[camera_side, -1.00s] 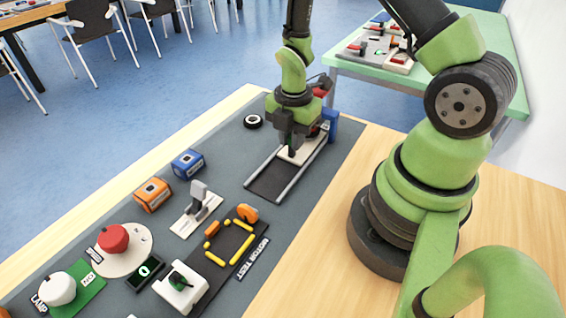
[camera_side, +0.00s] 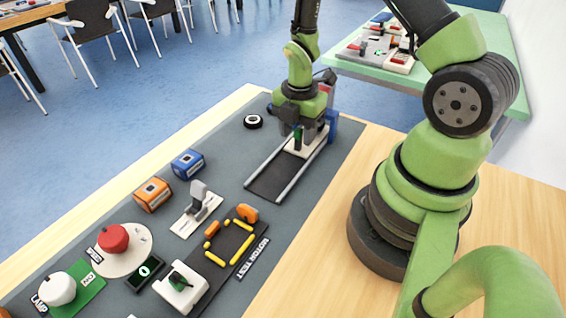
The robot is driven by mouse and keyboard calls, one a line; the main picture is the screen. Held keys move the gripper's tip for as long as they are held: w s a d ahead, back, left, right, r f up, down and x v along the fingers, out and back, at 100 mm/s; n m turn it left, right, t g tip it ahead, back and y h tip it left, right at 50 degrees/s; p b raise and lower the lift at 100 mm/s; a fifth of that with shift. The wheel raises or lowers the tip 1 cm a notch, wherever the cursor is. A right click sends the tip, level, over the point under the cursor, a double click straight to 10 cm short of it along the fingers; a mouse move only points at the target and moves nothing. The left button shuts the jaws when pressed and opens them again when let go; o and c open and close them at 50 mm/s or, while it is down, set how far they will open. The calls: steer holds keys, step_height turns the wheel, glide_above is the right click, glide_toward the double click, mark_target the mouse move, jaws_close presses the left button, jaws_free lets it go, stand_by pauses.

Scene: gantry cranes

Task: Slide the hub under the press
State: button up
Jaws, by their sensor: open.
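The hub appears to be the small dark green upright piece (camera_side: 297,138) on a pale carriage (camera_side: 297,152) near the far end of a dark track with two light rails (camera_side: 270,182). The press, with a blue part (camera_side: 331,122) and a dark lever with some red, stands at that far end, largely hidden behind my gripper. My gripper (camera_side: 298,138) is open and low over the carriage, with its fingers around or beside the green piece. I cannot tell whether they touch it.
A black ring with a white centre (camera_side: 253,121) lies left of the track. Blue (camera_side: 187,164) and orange (camera_side: 152,195) boxes, a grey lever switch (camera_side: 198,200), a red button (camera_side: 113,238) and a motor test board (camera_side: 232,246) occupy the near mat. The near track is clear.

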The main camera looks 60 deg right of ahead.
steer(key=shift+r, duration=0.1)
steer(key=shift+r, duration=3.4)
steer(key=shift+r, duration=0.15)
steer(key=s+a+r+m+t+y, duration=0.1)
steer(key=s+a+r+m+t, duration=0.2)
steer(key=r+m, duration=0.7)
steer(key=s+a+r+m+t+y, duration=0.1)
steer(key=s+a+r+m+t, duration=0.3)
steer(key=s+a+r+m, duration=0.3)
step_height(320, 180, up, 3)
steer(key=a+m, duration=0.1)
steer(key=m, duration=0.4)
steer(key=shift+s+a+f, duration=0.15)
steer(key=shift+s+a, duration=0.2)
steer(key=shift+s, duration=0.05)
